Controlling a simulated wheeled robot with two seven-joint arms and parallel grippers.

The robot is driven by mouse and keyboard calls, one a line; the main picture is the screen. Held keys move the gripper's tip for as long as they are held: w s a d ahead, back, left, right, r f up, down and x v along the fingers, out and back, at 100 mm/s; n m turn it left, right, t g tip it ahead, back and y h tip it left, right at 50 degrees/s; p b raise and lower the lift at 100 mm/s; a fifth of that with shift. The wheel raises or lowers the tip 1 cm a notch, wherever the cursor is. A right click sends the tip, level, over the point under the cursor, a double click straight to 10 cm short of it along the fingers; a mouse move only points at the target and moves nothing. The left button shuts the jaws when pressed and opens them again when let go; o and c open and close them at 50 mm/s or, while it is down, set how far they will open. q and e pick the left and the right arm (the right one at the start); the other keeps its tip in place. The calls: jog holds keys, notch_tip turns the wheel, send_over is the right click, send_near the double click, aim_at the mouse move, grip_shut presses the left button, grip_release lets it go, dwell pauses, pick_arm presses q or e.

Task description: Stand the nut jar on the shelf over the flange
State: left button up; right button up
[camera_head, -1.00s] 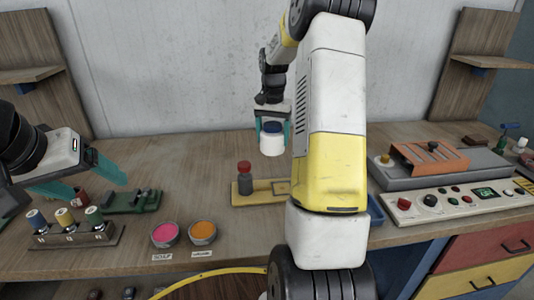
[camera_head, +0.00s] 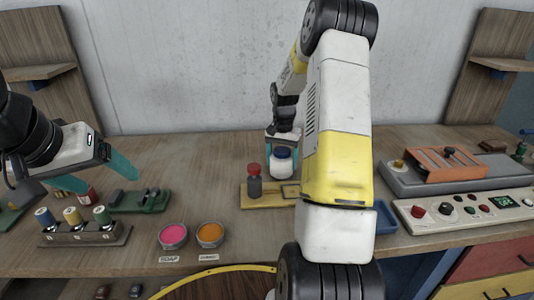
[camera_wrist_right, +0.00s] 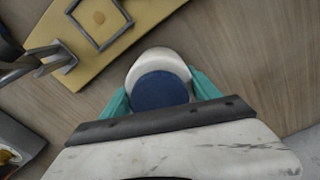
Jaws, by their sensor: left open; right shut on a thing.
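The white jar with a blue lid, which looks like the nut jar (camera_head: 281,165), is held upright by my right gripper (camera_head: 283,144). In the right wrist view the teal fingers close on its sides (camera_wrist_right: 160,65). It is low over the bench behind the yellow board; I cannot tell whether it touches the bench. A left wall shelf (camera_head: 40,72) and a right wall shelf (camera_head: 508,64) each have a small blue piece beneath. I cannot make out a flange. My left gripper (camera_head: 97,174) is open and empty above the spool rack.
Pink (camera_head: 173,236) and orange (camera_head: 210,234) cups, a spool rack (camera_head: 85,235) and a green tool (camera_head: 140,201) stand left. A control panel (camera_head: 470,210) and an orange-topped machine (camera_head: 445,168) stand right.

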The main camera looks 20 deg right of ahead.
jog(key=o, duration=1.5)
jog(key=shift+f, duration=0.1)
